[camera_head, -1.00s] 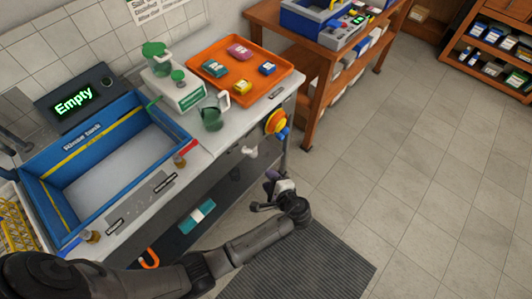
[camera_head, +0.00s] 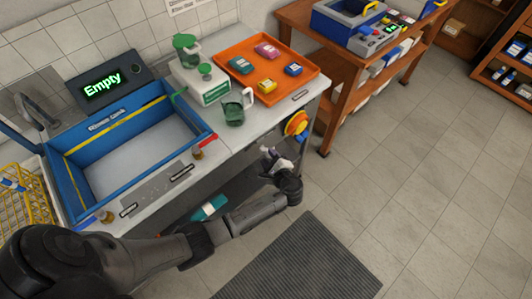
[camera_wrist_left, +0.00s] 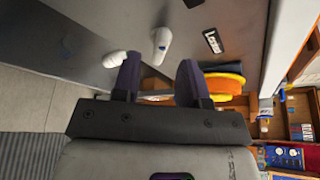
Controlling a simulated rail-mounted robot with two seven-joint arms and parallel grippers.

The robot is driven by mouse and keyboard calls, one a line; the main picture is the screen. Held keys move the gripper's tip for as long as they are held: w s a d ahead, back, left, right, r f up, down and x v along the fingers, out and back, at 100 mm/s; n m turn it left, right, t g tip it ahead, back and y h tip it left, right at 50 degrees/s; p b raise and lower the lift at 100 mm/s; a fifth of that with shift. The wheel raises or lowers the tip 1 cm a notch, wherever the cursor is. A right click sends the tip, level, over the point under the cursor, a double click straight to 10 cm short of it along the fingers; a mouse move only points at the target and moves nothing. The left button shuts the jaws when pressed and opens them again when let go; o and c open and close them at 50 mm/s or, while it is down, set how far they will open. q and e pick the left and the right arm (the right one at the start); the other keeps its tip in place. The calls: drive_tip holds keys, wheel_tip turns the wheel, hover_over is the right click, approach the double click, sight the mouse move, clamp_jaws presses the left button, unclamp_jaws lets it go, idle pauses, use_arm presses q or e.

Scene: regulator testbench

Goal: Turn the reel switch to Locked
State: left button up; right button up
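In the left wrist view a white lever-like knob (camera_wrist_left: 162,42) sticks out of the grey bench front; I take it for the reel switch. A dark label (camera_wrist_left: 213,40) is beside it, its text too small to read. A second white part (camera_wrist_left: 115,59) is to its left. The orange and yellow hose reel (camera_wrist_left: 225,82) is to the right, and in the head view (camera_head: 296,124) it hangs on the bench's front side. My left gripper (camera_wrist_left: 158,68) is open, its two dark fingers apart, with the knob ahead between them. Contact does not show. My right gripper is not in view.
The bench top holds a blue rinse tank (camera_head: 75,190), a display reading Empty (camera_head: 103,86), a green jug (camera_head: 233,113) and an orange tray (camera_head: 304,82) with several coloured blocks. A wooden table (camera_head: 352,72) stands beyond. The floor at right is clear.

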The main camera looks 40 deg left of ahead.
sight(265, 152)
use_arm(q)
drive_tip(key=shift+x, duration=1.55)
clamp_jaws()
